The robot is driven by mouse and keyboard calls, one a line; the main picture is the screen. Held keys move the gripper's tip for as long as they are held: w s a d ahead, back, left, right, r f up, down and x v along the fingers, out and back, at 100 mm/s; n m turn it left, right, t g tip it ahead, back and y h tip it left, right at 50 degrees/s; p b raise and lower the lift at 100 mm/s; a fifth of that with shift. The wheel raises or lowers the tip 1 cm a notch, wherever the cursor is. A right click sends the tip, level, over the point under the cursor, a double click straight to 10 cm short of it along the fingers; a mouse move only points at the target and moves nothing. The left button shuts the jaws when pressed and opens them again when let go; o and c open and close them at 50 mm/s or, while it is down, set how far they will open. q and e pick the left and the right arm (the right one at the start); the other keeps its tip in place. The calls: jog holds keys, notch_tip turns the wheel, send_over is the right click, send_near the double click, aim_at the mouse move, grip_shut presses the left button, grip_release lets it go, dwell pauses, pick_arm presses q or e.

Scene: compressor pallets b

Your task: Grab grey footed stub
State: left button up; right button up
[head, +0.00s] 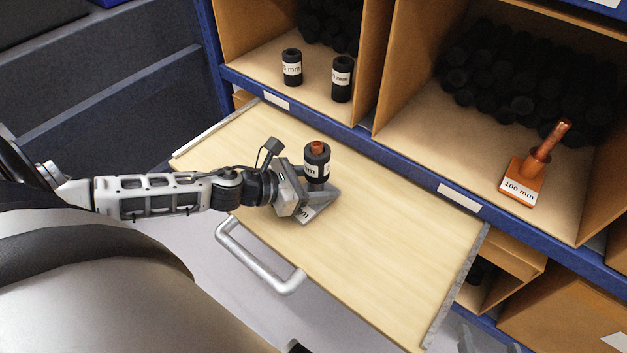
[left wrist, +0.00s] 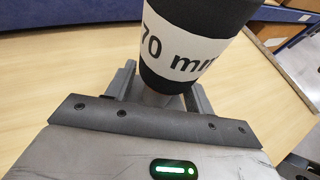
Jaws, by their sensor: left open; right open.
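The grey footed stub stands on the pull-out wooden board. Its foot (head: 312,213) shows a white label ending in "mm", partly covered by my gripper. A black sleeve (head: 317,160) with a copper-coloured piece in its top sits upright over the stub's post. In the left wrist view the sleeve (left wrist: 195,40) reads "70 mm", and a short grey length of post (left wrist: 160,97) shows beneath it. My left gripper (head: 322,192) is open, with its fingers on either side of that post, low under the sleeve. Contact cannot be told.
The board (head: 400,220) is clear to the right, with a metal handle (head: 258,262) at its front. Two black labelled cylinders (head: 292,68) stand in the left shelf bay. An orange footed stub (head: 525,175) marked "100 mm" and piled black cylinders (head: 520,80) occupy the right bay.

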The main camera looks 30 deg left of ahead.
pick_arm(q)
jog(key=shift+w+d+f, duration=0.25)
jog(key=shift+w, duration=0.15)
grip_shut()
jog(key=c, duration=1.1)
grip_release()
jog(key=shift+c, duration=0.2)
jog(key=shift+r, duration=0.15)
